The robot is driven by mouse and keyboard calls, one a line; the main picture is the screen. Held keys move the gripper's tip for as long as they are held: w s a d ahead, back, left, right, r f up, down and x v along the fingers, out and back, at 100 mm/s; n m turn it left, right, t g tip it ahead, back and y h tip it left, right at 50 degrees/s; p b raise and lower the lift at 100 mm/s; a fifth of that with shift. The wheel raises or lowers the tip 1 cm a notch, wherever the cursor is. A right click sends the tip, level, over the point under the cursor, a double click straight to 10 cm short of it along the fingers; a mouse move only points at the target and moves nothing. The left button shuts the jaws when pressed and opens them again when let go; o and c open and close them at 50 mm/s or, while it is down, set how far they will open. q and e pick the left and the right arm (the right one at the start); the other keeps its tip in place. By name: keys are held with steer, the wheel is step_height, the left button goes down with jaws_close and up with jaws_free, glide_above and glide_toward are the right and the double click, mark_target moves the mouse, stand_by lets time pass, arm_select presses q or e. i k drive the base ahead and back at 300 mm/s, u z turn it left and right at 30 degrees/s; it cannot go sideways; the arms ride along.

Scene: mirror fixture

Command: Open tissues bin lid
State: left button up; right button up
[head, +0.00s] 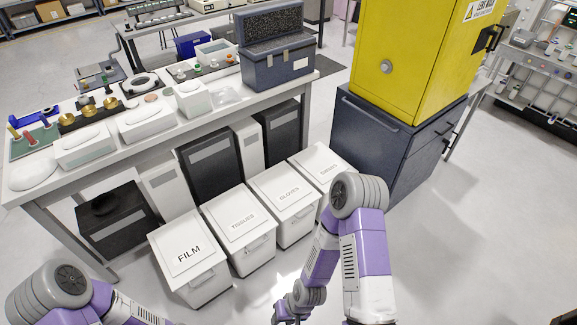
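The tissues bin (250,258) is a white box on the floor, second from the left in a row of white bins. Its white lid (238,222), marked TISSUES, lies flat and shut on top. A small handle shows at the lid's front edge. My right gripper (286,317) is at the bottom edge of the head view, in front of and below the tissues bin, apart from it. It is small and partly cut off, so its finger opening is unclear. My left arm shows at the bottom left, but its gripper is out of the picture.
The film bin (190,257) stands left of the tissues bin and the gloves bin (287,200) right of it, close together. A fourth white bin (318,165) is partly behind my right arm. A long bench (232,118) stands behind. Floor in front is clear.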

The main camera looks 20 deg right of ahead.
mark_target(237, 218)
steer(key=z, duration=0.35)
steer(key=i, duration=1.4)
steer(key=u, duration=1.35)
